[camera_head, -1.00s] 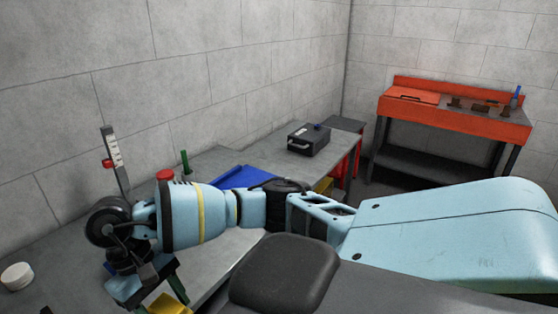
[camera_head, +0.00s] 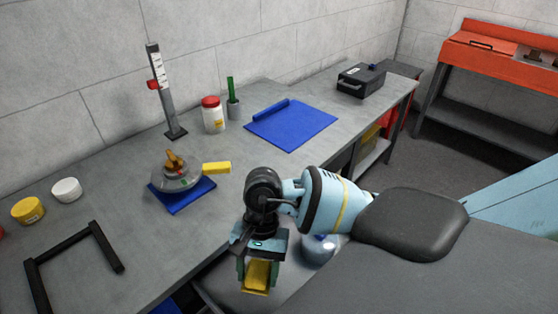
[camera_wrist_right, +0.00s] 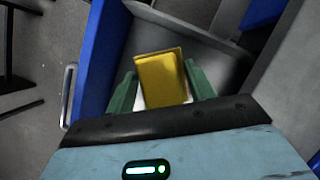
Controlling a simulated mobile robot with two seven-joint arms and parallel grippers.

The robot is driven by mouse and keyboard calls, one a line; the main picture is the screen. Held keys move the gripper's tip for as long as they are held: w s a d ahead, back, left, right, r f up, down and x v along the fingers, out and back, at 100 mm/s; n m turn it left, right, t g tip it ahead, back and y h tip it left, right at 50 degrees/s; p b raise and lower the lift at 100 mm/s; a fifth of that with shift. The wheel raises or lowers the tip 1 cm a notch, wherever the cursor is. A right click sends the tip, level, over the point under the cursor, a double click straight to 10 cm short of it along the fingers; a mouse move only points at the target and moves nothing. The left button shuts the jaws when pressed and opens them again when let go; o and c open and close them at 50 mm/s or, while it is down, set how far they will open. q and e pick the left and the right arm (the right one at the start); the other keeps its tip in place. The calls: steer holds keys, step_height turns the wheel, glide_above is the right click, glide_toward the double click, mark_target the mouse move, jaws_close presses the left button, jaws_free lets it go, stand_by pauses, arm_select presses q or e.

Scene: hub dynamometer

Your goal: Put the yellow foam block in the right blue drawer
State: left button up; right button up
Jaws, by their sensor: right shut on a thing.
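My right gripper (camera_head: 257,272) is shut on a yellow foam block (camera_head: 256,276), low in front of the bench. In the right wrist view the block (camera_wrist_right: 162,78) sits between my green fingertips. An open blue drawer (camera_wrist_right: 100,55) with a grey interior lies below and around the block in that view, its bar handle (camera_wrist_right: 68,95) at the left. I cannot tell whether the block touches the drawer floor. My left gripper is not in view.
The grey bench (camera_head: 110,195) carries a blue mat (camera_head: 292,124), a red-lidded jar (camera_head: 213,114), a gauge stand (camera_head: 162,95), a black frame (camera_head: 72,258) and a domed hub device (camera_head: 176,172). A yellow bar (camera_head: 217,168) lies beside the device. A black case (camera_head: 361,80) stands farther back.

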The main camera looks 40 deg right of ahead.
steer(key=f+m, duration=0.2)
steer(key=d+f+m+t+b, duration=0.1)
steer(key=f+m+b, duration=0.1)
steer(key=f+m, duration=0.1)
steer(key=shift+s+d+f+m+t+y, duration=0.3)
steer(key=shift+d+t+y, duration=0.1)
steer(key=m, duration=0.1)
glide_above(266, 305)
steer(key=d, duration=0.2)
steer(key=shift+w+a+f, duration=0.1)
steer(key=shift+a+f, duration=0.05)
steer(key=shift+f, duration=1.5)
steer(key=shift+a+f, duration=0.1)
steer(key=shift+f, duration=1.55)
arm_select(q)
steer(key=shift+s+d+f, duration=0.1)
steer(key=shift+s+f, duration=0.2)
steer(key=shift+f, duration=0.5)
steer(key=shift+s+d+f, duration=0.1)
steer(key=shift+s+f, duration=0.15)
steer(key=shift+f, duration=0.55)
arm_select(e)
steer(key=shift+f, duration=1.9)
steer(key=shift+f+b, duration=0.15)
steer(key=shift+b, duration=0.2)
steer(key=o, duration=1)
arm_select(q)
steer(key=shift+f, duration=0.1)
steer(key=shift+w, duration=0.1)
